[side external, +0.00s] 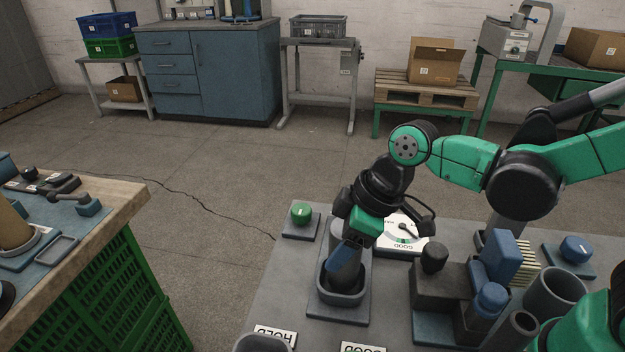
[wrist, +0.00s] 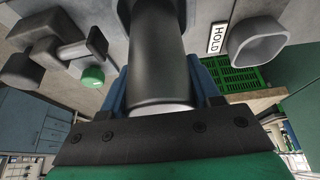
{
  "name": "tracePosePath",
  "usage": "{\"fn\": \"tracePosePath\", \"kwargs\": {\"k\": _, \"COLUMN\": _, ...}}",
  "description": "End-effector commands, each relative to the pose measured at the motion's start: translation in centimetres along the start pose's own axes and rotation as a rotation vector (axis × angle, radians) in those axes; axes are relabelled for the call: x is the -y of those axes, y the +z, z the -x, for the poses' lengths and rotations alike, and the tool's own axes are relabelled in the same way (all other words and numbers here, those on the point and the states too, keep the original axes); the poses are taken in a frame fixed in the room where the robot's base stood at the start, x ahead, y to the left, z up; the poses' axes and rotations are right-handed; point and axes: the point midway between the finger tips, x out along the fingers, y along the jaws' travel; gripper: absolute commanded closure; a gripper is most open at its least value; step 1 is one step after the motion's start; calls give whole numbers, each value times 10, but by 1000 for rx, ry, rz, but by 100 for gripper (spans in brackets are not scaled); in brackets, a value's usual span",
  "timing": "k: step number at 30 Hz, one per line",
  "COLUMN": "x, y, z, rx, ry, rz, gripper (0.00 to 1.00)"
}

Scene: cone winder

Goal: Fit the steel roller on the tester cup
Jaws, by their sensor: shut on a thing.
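The steel roller (wrist: 155,60) is a dark grey cylinder with a pale near end, seen in the wrist view. My gripper (wrist: 161,88) is shut on it, one blue finger on each side. In the side view my gripper (side external: 345,260) points down, slightly tilted, at the tester cup (side external: 343,298), a dark grey cup on a flat base plate. In the wrist view, a dark rim flanks the roller's far end at the top edge. I cannot tell how deep the roller sits.
A green knob (side external: 302,213) stands behind the cup, and a dial gauge (side external: 404,236) lies behind to the right. Dark blocks, blue parts and open tubes (side external: 556,290) crowd the right. A HOLD label (side external: 276,337) and a grey bin (side external: 262,343) are at the front left.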

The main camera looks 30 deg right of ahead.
Motion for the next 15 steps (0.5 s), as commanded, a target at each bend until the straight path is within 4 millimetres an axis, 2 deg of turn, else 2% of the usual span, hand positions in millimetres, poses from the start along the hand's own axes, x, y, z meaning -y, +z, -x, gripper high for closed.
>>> {"fn": "tracePosePath", "kwargs": {"k": 15, "x": 0, "y": 3, "z": -9, "rx": 0, "ry": 0, "rz": 0, "gripper": 100}}
